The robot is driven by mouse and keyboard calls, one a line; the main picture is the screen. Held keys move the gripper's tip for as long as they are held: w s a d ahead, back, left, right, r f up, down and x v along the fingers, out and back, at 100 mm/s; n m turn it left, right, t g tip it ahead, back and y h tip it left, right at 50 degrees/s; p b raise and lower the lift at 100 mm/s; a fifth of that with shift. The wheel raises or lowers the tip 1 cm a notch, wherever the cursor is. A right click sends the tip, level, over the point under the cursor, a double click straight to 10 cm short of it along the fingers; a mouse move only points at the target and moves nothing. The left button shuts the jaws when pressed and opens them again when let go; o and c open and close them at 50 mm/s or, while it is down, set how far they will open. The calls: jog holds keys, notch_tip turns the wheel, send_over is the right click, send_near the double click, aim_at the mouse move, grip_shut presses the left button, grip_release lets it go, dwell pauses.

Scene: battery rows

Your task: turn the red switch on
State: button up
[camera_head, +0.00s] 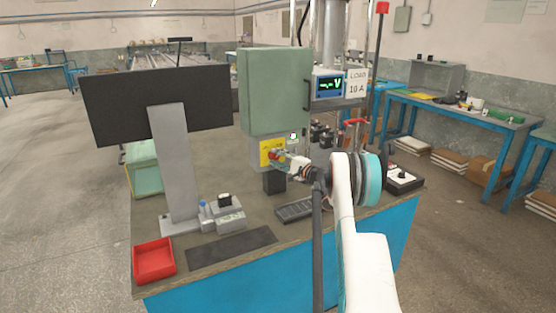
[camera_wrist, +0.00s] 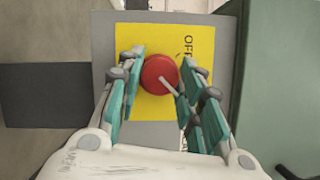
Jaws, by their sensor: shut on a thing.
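The red switch (camera_wrist: 160,75) is a round red knob with a pale pointer line, on a yellow plate (camera_wrist: 148,43) fixed to a grey box. The word OFF is on the plate to the right of the knob in the wrist view. The pointer line runs toward the lower right there. My gripper (camera_wrist: 167,76) has its teal fingers on both sides of the knob and is shut on it. In the head view the red switch (camera_head: 274,155) shows at the tip of my gripper (camera_head: 282,157), partly hidden by it.
A green cabinet (camera_head: 273,92) stands above the switch box. A monitor (camera_head: 156,100) is at the left. A display (camera_head: 328,86) reads "--V" beside a "LOAD 10 A" sign.

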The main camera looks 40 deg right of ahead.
dwell(0.4)
jog(key=o, duration=1.1)
jog(key=shift+c, duration=0.2)
jog(key=s+d+f, duration=0.1)
jog(key=s, duration=1.1)
jog(key=shift+d, duration=0.4)
